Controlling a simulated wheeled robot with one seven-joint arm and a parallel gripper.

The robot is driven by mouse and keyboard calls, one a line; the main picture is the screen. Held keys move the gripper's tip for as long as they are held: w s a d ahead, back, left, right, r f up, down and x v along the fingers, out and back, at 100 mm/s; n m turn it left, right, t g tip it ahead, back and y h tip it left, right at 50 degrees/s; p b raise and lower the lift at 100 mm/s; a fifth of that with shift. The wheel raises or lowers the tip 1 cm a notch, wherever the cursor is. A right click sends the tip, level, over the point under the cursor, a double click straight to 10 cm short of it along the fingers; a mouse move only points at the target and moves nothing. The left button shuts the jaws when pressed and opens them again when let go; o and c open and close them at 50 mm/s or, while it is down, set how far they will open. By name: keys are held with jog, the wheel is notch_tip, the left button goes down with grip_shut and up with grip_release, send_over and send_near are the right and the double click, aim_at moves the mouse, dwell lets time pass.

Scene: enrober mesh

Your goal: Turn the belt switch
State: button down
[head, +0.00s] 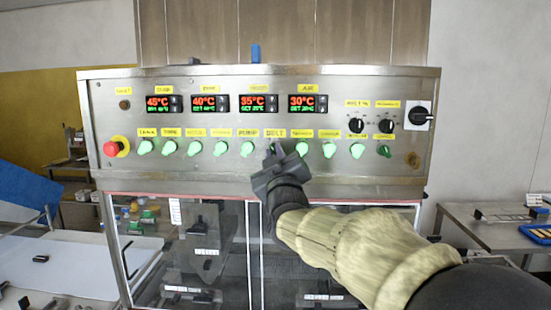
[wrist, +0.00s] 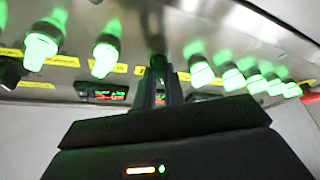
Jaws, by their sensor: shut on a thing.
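The belt switch (head: 272,147) is in the row of green knobs on the steel control panel (head: 140,180), just under the yellow BELT label (head: 275,133). Only a little of it shows in the head view, since my gripper (head: 274,155) covers it from the front. My gripper is shut on this switch. In the wrist view the two dark fingers (wrist: 159,80) reach up to the belt switch (wrist: 157,61), which looks darker than the lit knobs beside it. Its exact turn angle is hidden by the fingers.
Lit green knobs stand close on both sides, such as the pump knob (head: 247,148) and the knob to the right (head: 302,148). A red emergency button (head: 111,148) is at far left and a black rotary switch (head: 420,116) at far right. Temperature displays (head: 258,103) sit above.

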jog(key=shift+r, duration=0.3)
jog(key=c, duration=1.6)
grip_release()
jog(key=shift+c, duration=0.2)
jog(key=shift+o, duration=0.8)
jog(key=shift+w+f, duration=0.15)
jog(key=shift+f, duration=0.05)
jog(key=b+v, duration=0.5)
jog(key=v, duration=1.2)
jog(key=shift+s+f+b, duration=0.2)
jog(key=shift+b, duration=0.2)
jog(key=shift+w, duration=0.1)
